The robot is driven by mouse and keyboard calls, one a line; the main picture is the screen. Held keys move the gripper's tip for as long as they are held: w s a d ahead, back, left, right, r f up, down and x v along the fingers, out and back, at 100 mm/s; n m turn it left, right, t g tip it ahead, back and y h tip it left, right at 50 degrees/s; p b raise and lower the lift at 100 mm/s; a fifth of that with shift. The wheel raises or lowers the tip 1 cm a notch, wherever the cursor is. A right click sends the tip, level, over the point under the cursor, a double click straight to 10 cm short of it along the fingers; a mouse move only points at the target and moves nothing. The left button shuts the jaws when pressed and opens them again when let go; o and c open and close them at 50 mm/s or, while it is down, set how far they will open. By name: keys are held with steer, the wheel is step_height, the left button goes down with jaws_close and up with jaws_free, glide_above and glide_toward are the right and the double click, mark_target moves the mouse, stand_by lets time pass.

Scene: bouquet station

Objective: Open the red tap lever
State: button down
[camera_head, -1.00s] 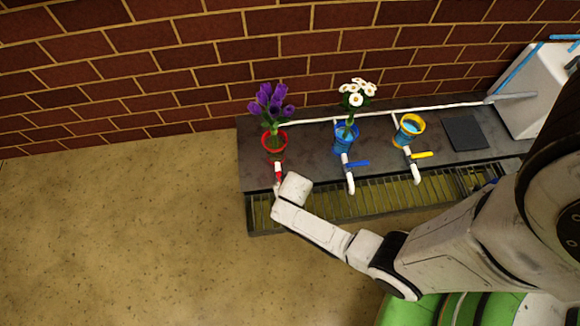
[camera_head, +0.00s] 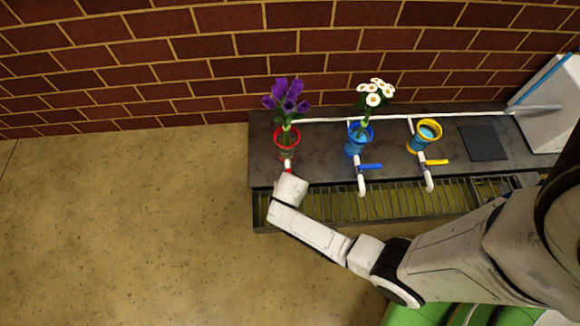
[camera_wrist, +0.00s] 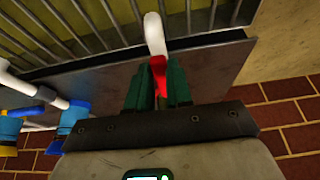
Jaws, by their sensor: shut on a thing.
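The red tap lever (camera_wrist: 158,70) shows in the wrist view between the two green fingers of my gripper (camera_wrist: 158,92), which is shut on it. The white tap spout (camera_wrist: 154,35) curves up just beyond the lever. In the head view a small bit of the red lever (camera_head: 288,166) shows below the red-rimmed pot (camera_head: 286,140) with purple flowers (camera_head: 286,97). My wrist covers most of that tap and my fingers there.
A blue pot (camera_head: 359,140) with white flowers and a yellow-rimmed pot (camera_head: 424,134) stand to the right. Their taps have a blue lever (camera_head: 370,166) and a yellow lever (camera_head: 437,162). A slatted drain (camera_head: 390,200) runs along the front. The floor at left is clear.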

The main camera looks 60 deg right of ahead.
steer(key=c, duration=1)
jaws_free()
steer(key=p+v, duration=0.5)
steer(key=v, duration=0.5)
steer(key=shift+a+r+p, duration=0.15)
steer(key=shift+r+p, duration=0.2)
